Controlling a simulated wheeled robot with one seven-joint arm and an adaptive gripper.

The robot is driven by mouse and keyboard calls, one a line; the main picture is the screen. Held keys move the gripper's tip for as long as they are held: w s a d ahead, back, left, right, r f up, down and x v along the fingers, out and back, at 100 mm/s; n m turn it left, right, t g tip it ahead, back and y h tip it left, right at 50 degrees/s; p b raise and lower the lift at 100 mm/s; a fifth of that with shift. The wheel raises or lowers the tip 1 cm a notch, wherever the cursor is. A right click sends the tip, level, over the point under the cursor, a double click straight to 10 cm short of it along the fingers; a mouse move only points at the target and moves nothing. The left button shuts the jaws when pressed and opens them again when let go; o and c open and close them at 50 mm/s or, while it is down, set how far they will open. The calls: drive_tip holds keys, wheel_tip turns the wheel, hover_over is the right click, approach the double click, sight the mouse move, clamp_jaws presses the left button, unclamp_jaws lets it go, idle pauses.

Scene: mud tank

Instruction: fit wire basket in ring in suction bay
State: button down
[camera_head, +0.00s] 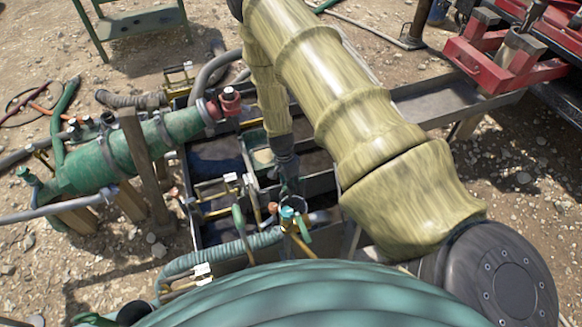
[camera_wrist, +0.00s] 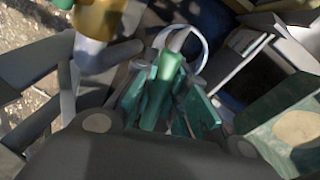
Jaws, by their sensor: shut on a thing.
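My gripper (camera_head: 288,183) points down into the dark tank (camera_head: 222,232), near its middle. In the wrist view my gripper (camera_wrist: 160,108) is shut on a green part (camera_wrist: 163,78), which I take for the wire basket's handle; no wire mesh can be made out. A thin pale ring (camera_wrist: 205,48) shows just beyond this part in the wrist view. I cannot tell whether the basket is inside it or above it. In the head view a small teal-rimmed round piece (camera_head: 287,212) shows just below the fingertips. The basket's lower part is hidden.
Handles and a ribbed hose (camera_head: 225,250) crowd the near side. A metal trough (camera_head: 440,100) leads off to the right. My arm hides the tank's right part.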

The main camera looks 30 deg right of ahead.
drive_tip(key=shift+f, duration=0.25)
drive_tip(key=c, duration=1.4)
unclamp_jaws()
drive_tip(key=shift+o, duration=0.2)
drive_tip(key=shift+r, duration=0.1)
drive_tip(key=v, duration=1.1)
drive_tip(key=shift+r, duration=0.4)
drive_tip(key=shift+w, duration=0.2)
